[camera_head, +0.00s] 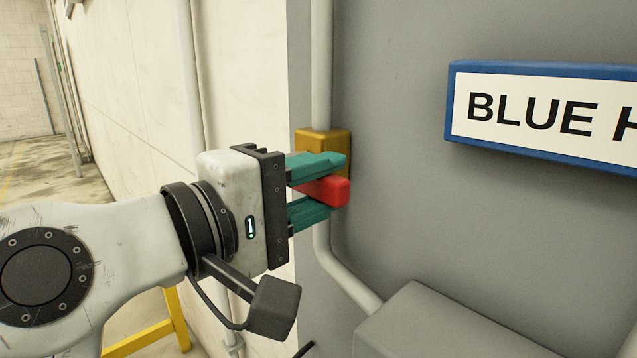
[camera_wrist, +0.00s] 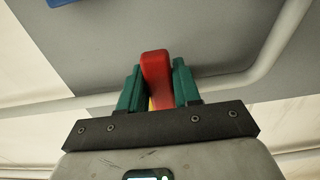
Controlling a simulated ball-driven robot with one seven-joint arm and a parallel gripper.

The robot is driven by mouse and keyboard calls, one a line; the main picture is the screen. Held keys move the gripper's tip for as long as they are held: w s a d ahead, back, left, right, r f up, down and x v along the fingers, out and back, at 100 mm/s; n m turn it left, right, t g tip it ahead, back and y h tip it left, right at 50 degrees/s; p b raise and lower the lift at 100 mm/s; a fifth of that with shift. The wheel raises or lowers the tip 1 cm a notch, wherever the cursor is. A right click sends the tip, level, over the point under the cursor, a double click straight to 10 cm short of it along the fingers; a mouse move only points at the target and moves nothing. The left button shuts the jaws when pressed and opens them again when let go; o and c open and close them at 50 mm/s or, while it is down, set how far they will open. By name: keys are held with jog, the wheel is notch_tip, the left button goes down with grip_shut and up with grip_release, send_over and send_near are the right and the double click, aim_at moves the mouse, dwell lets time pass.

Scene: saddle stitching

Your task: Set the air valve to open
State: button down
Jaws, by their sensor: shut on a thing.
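The air valve has a yellow body (camera_head: 322,139) on a vertical grey pipe, against a grey panel. Its red handle (camera_head: 333,190) sticks out to the right between the green fingers of my gripper (camera_head: 320,187). In the wrist view the red handle (camera_wrist: 156,75) stands between the two green fingertips (camera_wrist: 157,85), and a sliver of yellow shows below it. My gripper is shut on the handle. The fingers hide part of the valve body and the handle's root.
A blue-framed sign (camera_head: 540,115) reading "BLUE H" is on the grey panel at right. A grey box (camera_head: 440,325) juts out at lower right, near the bent pipe (camera_head: 345,275). A yellow frame (camera_head: 150,335) stands at lower left. Open floor shows at far left.

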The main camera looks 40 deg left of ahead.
jog(key=shift+f, duration=0.2)
jog(key=a+f+m+b, duration=0.6)
jog(key=m+b, duration=0.8)
jog(key=m, duration=0.3)
jog(key=shift+w+a+f+m+b, duration=0.3)
jog(key=shift+a+f+m, duration=0.1)
dwell(0.4)
jog(key=c, duration=0.9)
grip_release()
jog(key=shift+a+r, duration=0.1)
jog(key=shift+r, duration=0.05)
jog(key=shift+s, duration=0.1)
jog(key=s, duration=0.3)
jog(key=s+b, duration=0.1)
jog(key=s, duration=0.6)
jog(key=shift+s+a, duration=0.35)
jog(key=shift+a, duration=0.05)
